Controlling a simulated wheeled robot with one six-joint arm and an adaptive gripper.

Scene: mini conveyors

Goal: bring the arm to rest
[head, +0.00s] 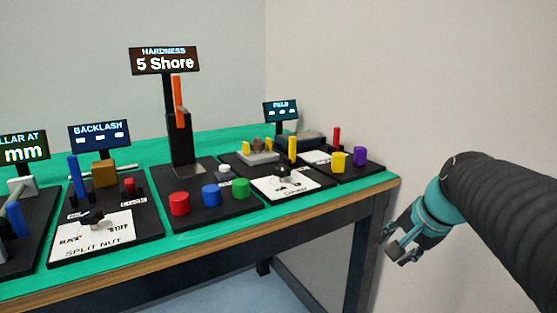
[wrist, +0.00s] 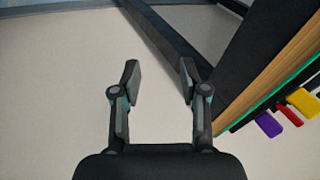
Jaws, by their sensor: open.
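My gripper (head: 397,249) hangs at the right in the head view, off the right end of the bench and apart from it. In the wrist view my gripper (wrist: 160,80) has its two fingers spread, with nothing between them. The dark arm enters the head view from the right edge, and the gripper points down and to the left.
A green-topped bench (head: 210,232) with a wooden edge fills the left and middle. It bears a hardness display (head: 164,61), a backlash display (head: 99,134), a split nut panel (head: 95,241) and coloured knobs. A bare wall (head: 420,80) stands behind. The bench edge (wrist: 270,75) lies right of my fingers.

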